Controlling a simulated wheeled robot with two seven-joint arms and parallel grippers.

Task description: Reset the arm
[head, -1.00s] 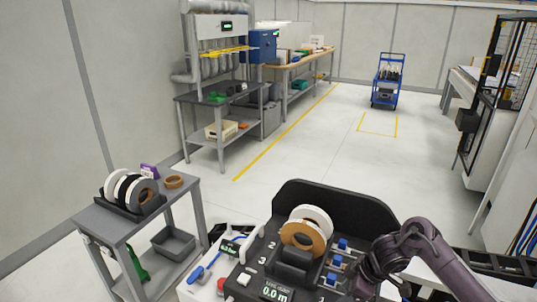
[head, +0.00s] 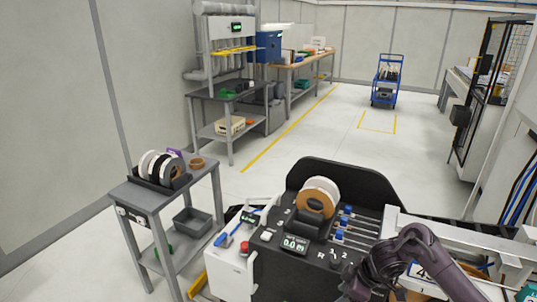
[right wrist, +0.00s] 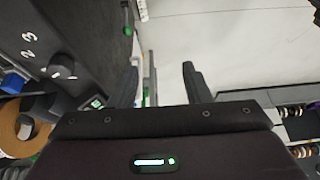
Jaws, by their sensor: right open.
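My right arm (head: 405,262) comes in from the lower right of the head view, over the front right of the black machine panel; its fingertips are hidden there. In the right wrist view my right gripper (right wrist: 162,82) has its two dark fingers apart, with nothing between them. The dark panel with its knob (right wrist: 62,66) is left of the fingers. My left gripper is not in view.
The black machine (head: 345,175) holds a white and a brown tape roll (head: 317,203), with blue-tipped levers (head: 343,222) beside them. A grey cart (head: 135,200) with more rolls stands at left.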

